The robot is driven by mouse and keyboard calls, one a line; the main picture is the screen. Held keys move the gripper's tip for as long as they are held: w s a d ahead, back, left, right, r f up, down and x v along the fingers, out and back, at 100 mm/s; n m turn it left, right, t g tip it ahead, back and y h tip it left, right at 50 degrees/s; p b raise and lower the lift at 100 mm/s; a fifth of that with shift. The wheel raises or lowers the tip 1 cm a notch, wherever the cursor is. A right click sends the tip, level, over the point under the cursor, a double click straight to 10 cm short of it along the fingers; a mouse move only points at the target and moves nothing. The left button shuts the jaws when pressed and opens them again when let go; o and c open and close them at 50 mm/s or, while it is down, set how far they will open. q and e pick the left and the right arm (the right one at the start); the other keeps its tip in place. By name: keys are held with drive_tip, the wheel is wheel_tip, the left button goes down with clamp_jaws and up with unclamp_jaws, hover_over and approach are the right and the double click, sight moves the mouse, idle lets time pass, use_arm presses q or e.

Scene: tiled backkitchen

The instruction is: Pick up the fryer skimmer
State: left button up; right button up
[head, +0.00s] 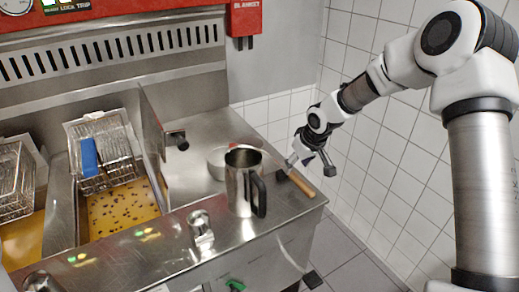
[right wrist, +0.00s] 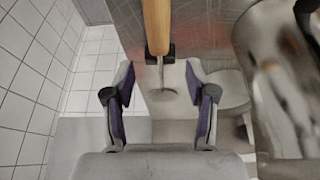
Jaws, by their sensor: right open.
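The fryer skimmer has a light wooden handle (head: 303,185) that lies at the right end of the steel counter. In the right wrist view the handle (right wrist: 156,25) comes in from the top, with a dark collar and a thin metal shaft running down between the fingers. I cannot clearly make out its head. My right gripper (head: 309,163) is open and empty just above the handle's end of the counter; in its wrist view the fingers (right wrist: 160,88) stand on either side of the shaft, apart from it. My left gripper is not in view.
A steel pitcher (head: 239,184) with a black handle stands close left of the skimmer. A pale round bowl (head: 216,158) sits behind it. Fryer baskets (head: 105,145) hang over the oil vats at left. A tiled wall (head: 360,170) rises at the right.

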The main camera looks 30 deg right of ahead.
sight(293, 174)
drive_tip(key=shift+a+f, duration=0.2)
drive_tip(key=shift+f, duration=0.2)
drive_tip(key=shift+d+f+p, duration=0.1)
drive_tip(key=shift+f+p, duration=0.6)
drive_tip(key=shift+f, duration=0.05)
drive_tip(key=x, duration=0.4)
drive_tip(key=shift+w+d+f, duration=0.1)
drive_tip(key=shift+w+d, duration=0.1)
drive_tip(key=shift+w, duration=0.15)
drive_tip(key=shift+s+a, duration=0.1)
drive_tip(key=shift+s, duration=0.05)
drive_tip(key=shift+s+r, duration=0.1)
drive_tip(key=shift+r, duration=0.15)
drive_tip(key=c, duration=0.6)
clamp_jaws()
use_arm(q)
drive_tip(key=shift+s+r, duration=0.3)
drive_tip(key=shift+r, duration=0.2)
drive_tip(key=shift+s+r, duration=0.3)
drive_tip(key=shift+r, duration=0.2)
